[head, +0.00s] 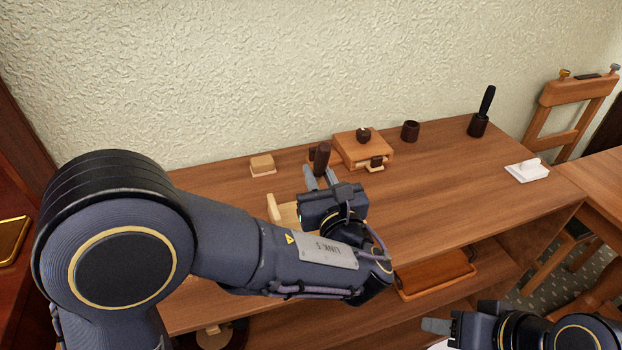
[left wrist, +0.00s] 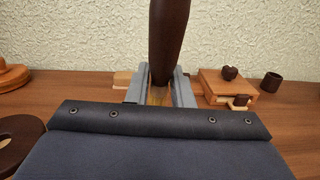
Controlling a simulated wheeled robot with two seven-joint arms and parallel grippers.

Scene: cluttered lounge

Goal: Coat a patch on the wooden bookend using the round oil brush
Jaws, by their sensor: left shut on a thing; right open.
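My left gripper (head: 322,177) is shut on the round oil brush (head: 321,157), whose dark brown handle stands nearly upright above the fingers. In the left wrist view the brush (left wrist: 168,40) rises between the fingers, with its amber lower end (left wrist: 158,95) partly showing between them. The pale wooden bookend (head: 274,208) stands on the tabletop just left of and below the gripper, partly hidden by my left arm. I cannot tell whether the brush touches it. My right gripper (head: 438,325) is open and empty at the lower right, away from the bookend.
The wooden tabletop (head: 440,175) has clear room right of centre. Behind the gripper are a pale block (head: 262,168), a wooden box (head: 350,145) and a dark cup (head: 410,131). A tray (head: 435,283) lies below.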

